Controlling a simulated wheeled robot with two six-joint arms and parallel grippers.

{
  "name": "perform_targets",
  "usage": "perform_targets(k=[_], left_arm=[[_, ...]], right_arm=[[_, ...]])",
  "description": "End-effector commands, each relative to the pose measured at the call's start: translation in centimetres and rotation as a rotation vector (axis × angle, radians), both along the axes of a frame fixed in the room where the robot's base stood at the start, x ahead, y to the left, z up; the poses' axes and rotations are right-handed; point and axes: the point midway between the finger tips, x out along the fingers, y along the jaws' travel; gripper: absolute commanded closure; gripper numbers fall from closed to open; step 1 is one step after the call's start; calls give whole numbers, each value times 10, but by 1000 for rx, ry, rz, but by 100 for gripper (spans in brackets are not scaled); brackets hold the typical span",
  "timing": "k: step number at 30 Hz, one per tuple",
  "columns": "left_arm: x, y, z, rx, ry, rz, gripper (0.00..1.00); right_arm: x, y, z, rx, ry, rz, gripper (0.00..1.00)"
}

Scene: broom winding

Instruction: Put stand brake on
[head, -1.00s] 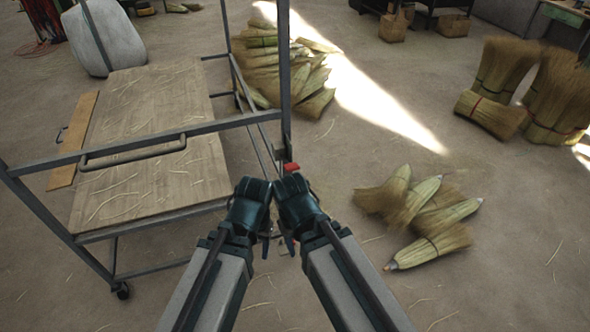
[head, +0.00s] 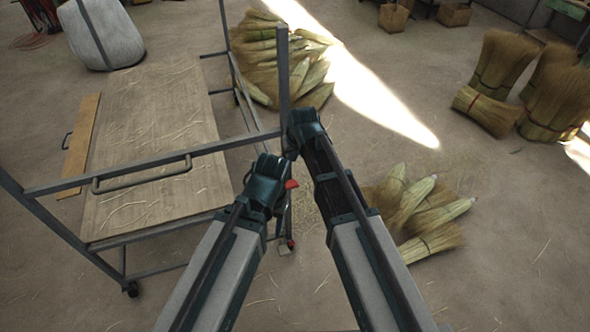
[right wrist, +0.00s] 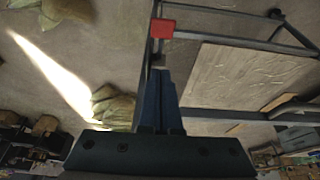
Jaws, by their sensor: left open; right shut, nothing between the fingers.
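The stand (head: 149,238) is a grey metal frame around a flat board, at the left of the head view. A small red part (head: 292,184) sits by its near right post; in the right wrist view a red block (right wrist: 162,28) shows by the post, beyond the fingertips. My left gripper (head: 266,187) is open, just left of the red part; its fingers are largely hidden. My right gripper (head: 304,130) is shut and empty, farther away beside the upright post. Its closed fingers also show in the right wrist view (right wrist: 160,90). Whether either gripper touches the stand is unclear.
Broom heads (head: 415,212) lie on the floor right of my right arm, and a larger pile (head: 280,60) lies behind the stand. Bundled brooms (head: 500,75) stand at the far right. A white sack (head: 100,35) is at the upper left. Floor between the piles is open.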

Motion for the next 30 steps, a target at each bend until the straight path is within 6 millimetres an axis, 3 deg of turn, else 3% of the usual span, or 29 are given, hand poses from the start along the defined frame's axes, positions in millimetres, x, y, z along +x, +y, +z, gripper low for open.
perform_targets(k=[17, 30], left_arm=[[0, 0, -6, 0, 0, 0, 43], [0, 0, -57, 0, 0, 2, 43]], right_arm=[[3, 1, -6, 2, -3, 0, 100], [20, 6, -56, 2, -2, 0, 100]])
